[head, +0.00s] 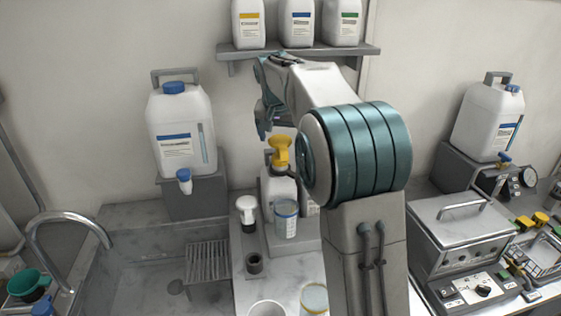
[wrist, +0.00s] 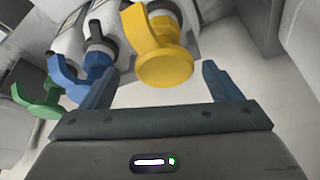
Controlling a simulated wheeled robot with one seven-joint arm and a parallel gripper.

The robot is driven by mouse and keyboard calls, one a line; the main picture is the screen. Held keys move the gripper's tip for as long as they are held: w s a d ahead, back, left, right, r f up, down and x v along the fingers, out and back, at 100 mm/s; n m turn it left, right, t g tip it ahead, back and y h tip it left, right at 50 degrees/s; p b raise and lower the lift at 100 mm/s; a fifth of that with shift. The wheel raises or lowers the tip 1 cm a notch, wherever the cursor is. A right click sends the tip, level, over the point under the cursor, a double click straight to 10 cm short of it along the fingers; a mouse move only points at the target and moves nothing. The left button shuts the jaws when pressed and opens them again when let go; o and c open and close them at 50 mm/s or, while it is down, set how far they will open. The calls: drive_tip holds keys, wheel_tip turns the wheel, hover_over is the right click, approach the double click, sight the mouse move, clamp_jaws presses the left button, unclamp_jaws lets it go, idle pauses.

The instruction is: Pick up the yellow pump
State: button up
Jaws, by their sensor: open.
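The yellow pump (head: 281,152) tops a white bottle (head: 279,189) behind the counter's middle. In the wrist view the yellow pump (wrist: 163,52) is large, upper middle, its round head in front of the gap between the open fingers of my gripper (wrist: 161,72). Nothing is held. In the head view my gripper (head: 264,108) hangs above and slightly left of the pump, apart from it, partly covered by my arm. A blue pump (wrist: 85,75) and a green pump (wrist: 40,100) stand left of the yellow one in the wrist view. My arm hides them in the head view.
A shelf (head: 300,50) with white jugs is above the gripper. A large white jug (head: 181,135) stands left. A sink (head: 140,270) is at left.

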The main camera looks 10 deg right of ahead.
sight(280, 164)
drive_tip(key=shift+a+p+x, duration=0.15)
drive_tip(key=shift+p+x, duration=0.2)
drive_tip(key=shift+x, duration=1.2)
drive_tip(key=shift+a+p+x, duration=0.15)
drive_tip(key=shift+p+x, duration=0.15)
drive_tip(key=shift+x, duration=1.2)
drive_tip(key=c, duration=1.1)
